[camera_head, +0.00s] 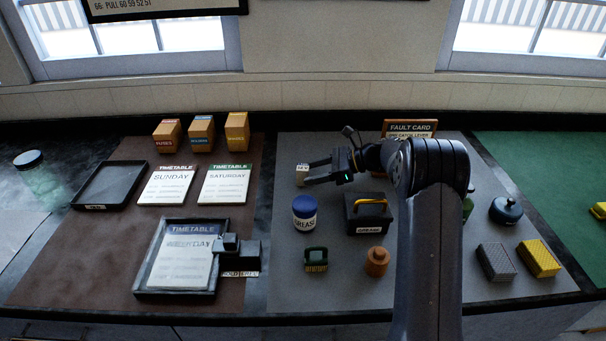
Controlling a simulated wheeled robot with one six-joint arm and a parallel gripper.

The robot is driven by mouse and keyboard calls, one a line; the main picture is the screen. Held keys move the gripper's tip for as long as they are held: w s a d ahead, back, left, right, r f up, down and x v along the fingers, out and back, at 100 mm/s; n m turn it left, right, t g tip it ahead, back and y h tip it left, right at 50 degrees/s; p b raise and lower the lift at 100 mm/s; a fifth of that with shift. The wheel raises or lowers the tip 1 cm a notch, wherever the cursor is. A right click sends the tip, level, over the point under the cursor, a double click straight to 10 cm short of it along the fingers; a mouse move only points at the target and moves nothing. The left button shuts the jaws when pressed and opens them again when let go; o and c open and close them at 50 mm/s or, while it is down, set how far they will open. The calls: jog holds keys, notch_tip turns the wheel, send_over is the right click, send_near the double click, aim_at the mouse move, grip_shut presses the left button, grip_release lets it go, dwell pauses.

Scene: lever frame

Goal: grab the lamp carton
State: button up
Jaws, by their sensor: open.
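A small pale carton (302,174) with a printed label stands on the grey mat, left of the fault card; it looks like the lamp carton, though its lettering is too small to read surely. My gripper (309,173) reaches in from the right with its two fingers apart, pointing left. The fingertips are right at the carton, one toward its far side and one toward its near side. I cannot tell whether they touch it or how far it sits between them.
A blue-lidded grease tin (305,213), a black box with a yellow handle (367,214), a green brush (316,260) and an orange-brown jar (376,261) stand nearer on the grey mat (340,286). The fault card (409,128) stands behind. Timetable cards (167,186) lie left.

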aim_at(296, 182)
jog(key=x, duration=0.4)
jog(key=p+x, duration=0.1)
jog(key=x, duration=0.1)
jog(key=shift+w, duration=0.25)
jog(key=shift+c, duration=0.2)
jog(key=c, duration=1)
